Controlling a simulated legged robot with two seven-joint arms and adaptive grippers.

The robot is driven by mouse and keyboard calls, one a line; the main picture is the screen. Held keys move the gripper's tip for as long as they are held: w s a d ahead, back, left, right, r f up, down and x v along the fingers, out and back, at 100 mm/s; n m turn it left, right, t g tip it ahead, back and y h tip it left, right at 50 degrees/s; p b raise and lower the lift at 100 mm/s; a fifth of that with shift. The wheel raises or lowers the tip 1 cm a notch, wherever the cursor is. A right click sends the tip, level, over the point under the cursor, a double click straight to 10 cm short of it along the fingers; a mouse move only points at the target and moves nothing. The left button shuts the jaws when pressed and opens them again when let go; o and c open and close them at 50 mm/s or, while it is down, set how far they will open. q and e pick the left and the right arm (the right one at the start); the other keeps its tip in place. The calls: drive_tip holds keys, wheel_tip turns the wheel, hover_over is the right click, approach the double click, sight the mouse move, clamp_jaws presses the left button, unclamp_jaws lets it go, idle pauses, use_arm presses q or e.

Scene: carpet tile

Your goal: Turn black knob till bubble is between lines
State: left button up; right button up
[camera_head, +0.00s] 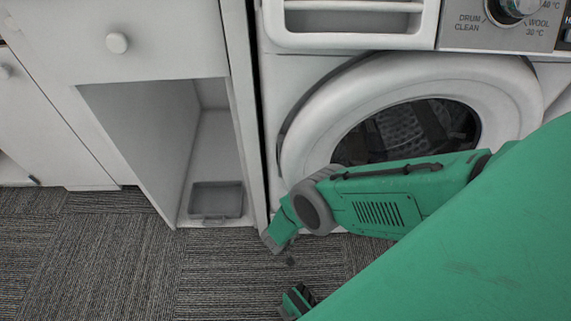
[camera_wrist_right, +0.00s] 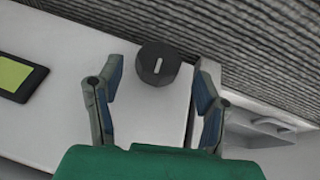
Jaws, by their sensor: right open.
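The black knob (camera_wrist_right: 158,64) is round with a pale line on its face, on a white surface in the right wrist view. My right gripper (camera_wrist_right: 161,72) is open, with a blue-padded finger on each side of the knob. Gaps show between the fingers and the knob in the picture; I cannot tell the depth. A yellow-green panel in a dark frame (camera_wrist_right: 14,76) is at the left, cut off by the picture edge. No bubble or lines can be made out on it. The knob is not seen in the head view. My left gripper is not in view.
A white washing machine (camera_head: 296,142) with a round glass door stands behind my right arm. A white cabinet (camera_head: 150,60) with an open compartment holding a small grey tray (camera_head: 215,186) is to its left. Grey carpet (camera_head: 110,250) is clear at the lower left.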

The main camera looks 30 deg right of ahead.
drive_tip(key=shift+b+x, duration=0.95)
drive_tip(key=shift+x, duration=0.6)
drive_tip(key=shift+d, duration=0.1)
drive_tip(key=c, duration=1.2)
drive_tip(key=shift+o, duration=0.2)
drive_tip(key=shift+r+t+y+p, duration=0.25)
drive_tip(key=shift+y+p, duration=0.25)
drive_tip(key=shift+p, duration=0.35)
drive_tip(key=shift+f+m+t+y+p, duration=0.1)
drive_tip(key=shift+m+t+y+p, duration=0.2)
drive_tip(key=shift+t+y+p, duration=0.35)
drive_tip(key=shift+f+y, duration=0.15)
drive_tip(key=shift+y, duration=0.4)
drive_tip(key=shift+p, duration=0.3)
